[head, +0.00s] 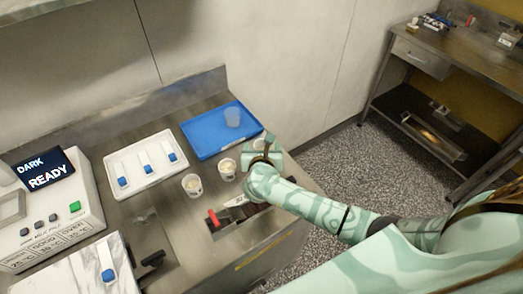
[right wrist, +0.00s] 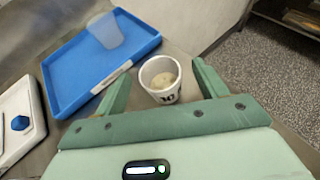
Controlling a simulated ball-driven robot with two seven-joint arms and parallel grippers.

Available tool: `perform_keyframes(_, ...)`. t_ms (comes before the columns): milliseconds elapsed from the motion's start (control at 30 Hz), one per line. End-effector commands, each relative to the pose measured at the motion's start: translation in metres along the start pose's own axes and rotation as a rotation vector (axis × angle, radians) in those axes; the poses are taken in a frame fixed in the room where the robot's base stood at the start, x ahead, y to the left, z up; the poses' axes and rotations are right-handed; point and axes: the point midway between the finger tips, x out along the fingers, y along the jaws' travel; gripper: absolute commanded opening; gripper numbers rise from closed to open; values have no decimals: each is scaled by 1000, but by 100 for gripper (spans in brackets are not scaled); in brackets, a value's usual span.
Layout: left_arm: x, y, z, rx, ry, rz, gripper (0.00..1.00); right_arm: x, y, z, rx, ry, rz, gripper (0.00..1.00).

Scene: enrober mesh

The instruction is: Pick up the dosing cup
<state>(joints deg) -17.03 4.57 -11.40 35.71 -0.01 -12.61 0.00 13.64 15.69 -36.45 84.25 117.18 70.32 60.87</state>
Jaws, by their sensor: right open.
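A small white cup (right wrist: 160,90) with pale contents and a dark mark on its front stands between the spread fingers of my right gripper (right wrist: 162,78) in the right wrist view. Gaps show between it and the fingers. In the head view the right gripper (head: 262,156) hides part of this cup. Two similar filled cups, a left one (head: 192,185) and a nearer one (head: 227,169), stand left of the gripper. A clear, empty-looking cup (head: 232,117) stands on the blue tray. I cannot tell which is the dosing cup. My left gripper is out of view.
The blue tray (head: 196,147) lies at the back of the steel counter, just left of the right gripper. A white tray (head: 127,190) holds several blue-tipped pieces. A machine (head: 50,215) reading "DARK READY" stands at left. A red-handled tool (head: 212,217) lies in front.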

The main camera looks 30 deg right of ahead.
Motion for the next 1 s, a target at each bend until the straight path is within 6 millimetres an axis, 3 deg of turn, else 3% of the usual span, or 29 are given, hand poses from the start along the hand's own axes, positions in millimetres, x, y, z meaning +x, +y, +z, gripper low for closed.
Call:
perform_keyframes(167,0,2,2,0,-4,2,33,0,0,0,0,0,1,69)
perform_keyframes(333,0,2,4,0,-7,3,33,0,0,0,0,0,1,24)
perform_keyframes(767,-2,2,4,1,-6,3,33,-2,0,4,1,0,1,24)
perform_keyframes(1000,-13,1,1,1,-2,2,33,-21,-1,33,4,0,3,24)
